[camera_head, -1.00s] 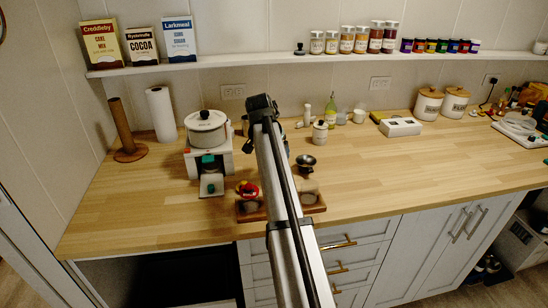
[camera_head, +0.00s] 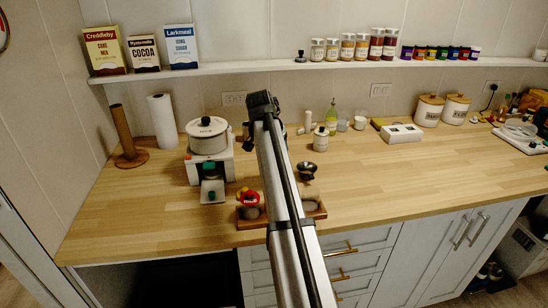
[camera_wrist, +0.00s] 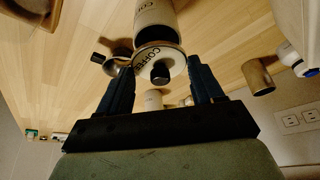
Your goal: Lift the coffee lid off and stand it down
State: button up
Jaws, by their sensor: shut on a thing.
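In the wrist view, my gripper (camera_wrist: 160,78) is shut on the coffee lid (camera_wrist: 144,57). The lid is a pale round disc with COFFEE lettering around a black knob (camera_wrist: 160,73). I cannot tell whether lid and canister touch. In the head view, my gripper (camera_head: 262,102) is high over the back of the counter, its fingertips and the lid hidden by my arm.
A white cooker with a pot (camera_head: 208,142) stands left of my gripper. A white jar (camera_head: 321,140) and a black cup (camera_head: 307,169) stand right. A wooden tray (camera_head: 312,213) lies at the front edge. Counter space (camera_head: 390,180) farther right is clear.

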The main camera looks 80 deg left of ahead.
notch_tip(320, 180, up, 10)
dwell(1.1)
jog(key=x, duration=0.2)
jog(key=w+x, duration=0.1)
jog(key=x, duration=0.2)
jog(key=shift+d, duration=0.2)
jog(key=f, duration=0.1)
jog(key=a+f, duration=0.2)
jog(key=shift+s+f, duration=0.1)
jog(key=shift+s, duration=0.3)
jog(key=s+a+f+n+g, duration=0.1)
jog(key=s+a+n+g, duration=0.2)
jog(key=n, duration=0.6)
jog(key=s+a+f+n+g, duration=0.1)
jog(key=s+f+n+g, duration=0.15)
jog(key=s+n, duration=0.45)
jog(key=shift+w+f+n+g+h, duration=0.15)
jog(key=shift+w+f+n, duration=0.2)
jog(key=shift+f, duration=1)
jog(key=shift+w+f+n+g+h, duration=0.15)
jog(key=shift+w+f+n, duration=0.2)
jog(key=shift+f, duration=1.05)
jog(key=shift+w+f+n+g+h, duration=0.15)
jog(key=shift+w+f+n, duration=0.2)
jog(key=shift+f, duration=1)
